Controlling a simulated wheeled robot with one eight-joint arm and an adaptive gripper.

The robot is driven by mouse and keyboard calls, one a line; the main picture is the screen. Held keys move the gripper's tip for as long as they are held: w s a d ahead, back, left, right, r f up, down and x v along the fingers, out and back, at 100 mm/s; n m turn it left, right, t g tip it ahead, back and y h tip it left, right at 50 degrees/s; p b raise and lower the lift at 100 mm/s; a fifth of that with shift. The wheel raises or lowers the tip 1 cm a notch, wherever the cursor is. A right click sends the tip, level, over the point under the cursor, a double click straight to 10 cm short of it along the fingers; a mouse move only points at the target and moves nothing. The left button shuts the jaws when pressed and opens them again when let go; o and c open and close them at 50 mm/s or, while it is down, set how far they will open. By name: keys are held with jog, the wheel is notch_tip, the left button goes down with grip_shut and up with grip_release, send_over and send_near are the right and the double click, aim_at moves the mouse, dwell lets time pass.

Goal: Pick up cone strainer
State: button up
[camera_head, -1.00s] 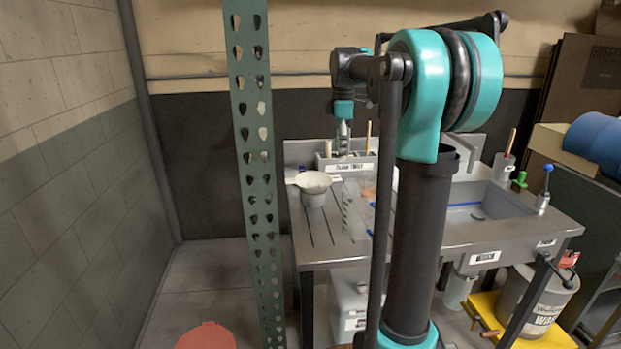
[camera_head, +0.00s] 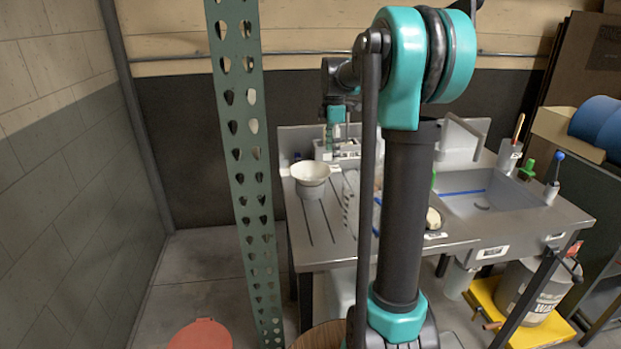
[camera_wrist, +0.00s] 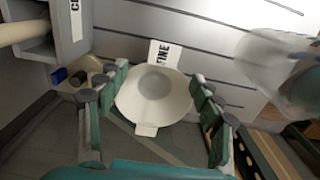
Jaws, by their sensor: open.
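The cone strainer (camera_head: 311,174) is a pale, round, cone-shaped piece on the left of the steel sink counter. In the wrist view the strainer (camera_wrist: 155,93) shows its wide rim, a tab marked "FINE" at the far side and a plain tab at the near side. My gripper (camera_wrist: 157,103) is open, with one finger on each side of the strainer in that picture. Whether the fingers touch the rim I cannot tell. In the head view my gripper (camera_head: 335,138) appears above and slightly right of the strainer, and its fingertips are hard to make out.
A labelled holder (camera_wrist: 70,25) stands close by at upper left in the wrist view. A blurred translucent container (camera_wrist: 280,70) is at right. The sink basin (camera_head: 478,195) lies right of my arm. A green perforated post (camera_head: 240,120) rises in front at left.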

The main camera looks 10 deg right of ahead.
aim_at(332, 168)
jog(key=shift+s+d+f, duration=0.1)
jog(key=shift+s+f, duration=0.05)
jog(key=shift+f, duration=1.65)
jog(key=shift+s+f, duration=0.1)
jog(key=shift+f, duration=1.65)
jog(key=c, duration=1)
